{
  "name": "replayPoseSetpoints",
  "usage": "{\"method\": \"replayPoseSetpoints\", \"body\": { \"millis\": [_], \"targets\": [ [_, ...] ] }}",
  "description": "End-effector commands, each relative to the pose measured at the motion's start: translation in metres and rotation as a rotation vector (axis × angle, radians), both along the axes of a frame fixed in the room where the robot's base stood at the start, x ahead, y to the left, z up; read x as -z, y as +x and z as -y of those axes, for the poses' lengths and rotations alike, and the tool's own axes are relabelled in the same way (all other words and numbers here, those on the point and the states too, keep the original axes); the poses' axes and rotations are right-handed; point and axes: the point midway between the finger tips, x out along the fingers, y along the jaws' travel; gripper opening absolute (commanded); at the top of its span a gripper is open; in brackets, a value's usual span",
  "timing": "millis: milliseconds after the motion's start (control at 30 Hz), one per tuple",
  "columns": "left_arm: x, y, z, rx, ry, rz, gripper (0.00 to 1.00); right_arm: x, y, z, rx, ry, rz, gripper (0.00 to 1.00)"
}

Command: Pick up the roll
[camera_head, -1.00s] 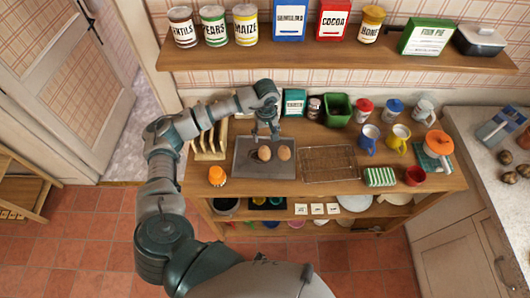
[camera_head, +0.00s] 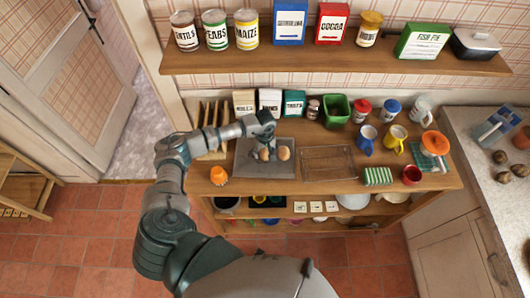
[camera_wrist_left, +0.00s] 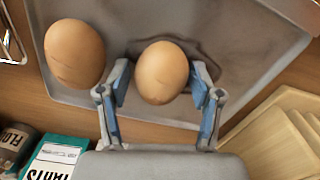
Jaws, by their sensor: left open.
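Two brown rolls lie on a grey tray (camera_head: 247,170) on the wooden worktop. My left gripper (camera_head: 264,150) is down at the left roll (camera_head: 264,155), which is partly covered by the fingers in the head view. In the left wrist view that roll (camera_wrist_left: 162,72) sits between the two open blue-padded fingers (camera_wrist_left: 161,78), with a finger on each side and narrow gaps visible. The other roll (camera_head: 284,153) lies beside it, outside the fingers; it also shows in the left wrist view (camera_wrist_left: 75,54). My right gripper is not in view.
A wire rack (camera_head: 328,163) lies right of the tray. Boxes, including a teal one (camera_head: 293,104), stand behind. A shelf (camera_head: 400,60) with tins hangs above.

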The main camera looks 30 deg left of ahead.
Motion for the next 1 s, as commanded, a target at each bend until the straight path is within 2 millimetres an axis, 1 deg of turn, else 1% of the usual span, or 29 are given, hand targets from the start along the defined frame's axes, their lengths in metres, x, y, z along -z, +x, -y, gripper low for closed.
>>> {"method": "replayPoseSetpoints", "body": {
  "millis": [67, 100, 167, 200, 267, 300, 600, 733, 867, 1000],
  "targets": [
    [0.000, 0.000, 0.000, 0.000, 0.000, 0.000, 0.65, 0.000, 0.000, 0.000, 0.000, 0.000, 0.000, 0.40],
    [0.000, 0.000, 0.000, 0.000, 0.000, 0.000, 0.60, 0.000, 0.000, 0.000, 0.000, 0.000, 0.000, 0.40],
    [0.000, 0.000, 0.000, 0.000, 0.000, 0.000, 0.45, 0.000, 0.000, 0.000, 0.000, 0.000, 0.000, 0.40],
    [0.000, 0.000, 0.000, 0.000, 0.000, 0.000, 0.35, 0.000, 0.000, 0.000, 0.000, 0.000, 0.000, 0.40],
    [0.000, 0.000, 0.000, 0.000, 0.000, 0.000, 0.20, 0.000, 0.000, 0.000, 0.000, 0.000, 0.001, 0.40],
    [0.000, 0.000, 0.000, 0.000, 0.000, 0.000, 0.17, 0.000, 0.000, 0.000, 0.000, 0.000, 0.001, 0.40],
    [-0.001, 0.000, 0.000, 0.000, 0.000, 0.000, 0.17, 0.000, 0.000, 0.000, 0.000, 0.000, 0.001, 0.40],
    [-0.006, 0.001, 0.000, 0.000, 0.000, 0.001, 0.17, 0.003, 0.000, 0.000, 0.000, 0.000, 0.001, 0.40],
    [-0.017, 0.001, 0.000, 0.000, -0.001, 0.002, 0.17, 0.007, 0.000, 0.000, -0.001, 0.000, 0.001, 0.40],
    [-0.036, 0.001, 0.000, 0.001, 0.001, 0.004, 0.17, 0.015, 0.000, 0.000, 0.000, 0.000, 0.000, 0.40]
  ]
}}
